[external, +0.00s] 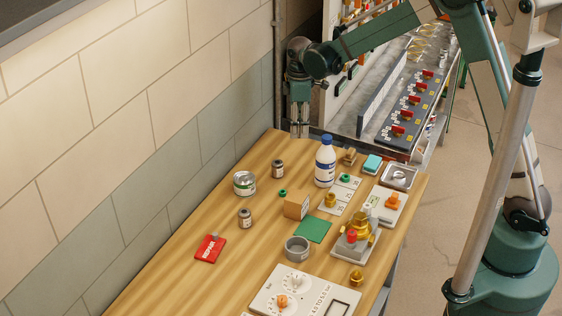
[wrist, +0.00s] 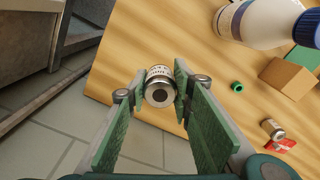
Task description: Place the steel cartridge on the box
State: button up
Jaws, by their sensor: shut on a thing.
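The steel cartridge (wrist: 160,88), a small silver cylinder with a printed pale label and a dark-centred end, is between my gripper's green fingers (wrist: 155,92) in the wrist view. My gripper (external: 299,131) is shut on it near the table's far left corner in the external view, where the cartridge is hard to make out. The box (external: 297,207), small and brown cardboard, stands mid-table beside a green square mat. It also shows at the right of the wrist view (wrist: 288,77). My gripper is well apart from the box.
Two small labelled canisters (external: 277,168) (external: 245,218) and a can (external: 244,183) stand on the left side. A white bottle (external: 325,160) stands tall between my gripper and the mat (external: 312,229). A green ring (external: 283,193) lies near the box. Brass fittings (external: 358,237) stand to the right.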

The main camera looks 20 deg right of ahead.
jog(key=shift+s, duration=0.1)
jog(key=s+a+r+n+p, duration=0.1)
jog(key=s+a+r+n, duration=0.15)
jog(key=s, duration=0.45)
jog(key=s+a+r+n+p, duration=0.1)
jog(key=s+a+r+n, duration=0.1)
jog(key=s+a+n, duration=0.3)
notch_tip(320, 180, up, 3)
jog(key=n+p, duration=0.1)
jog(key=n, duration=0.2)
send_over(297, 196)
jog(key=shift+r, duration=0.15)
jog(key=shift+f, duration=2.95)
jog(key=shift+f, duration=0.1)
jog(key=shift+f, duration=1.95)
jog(key=shift+f, duration=0.25)
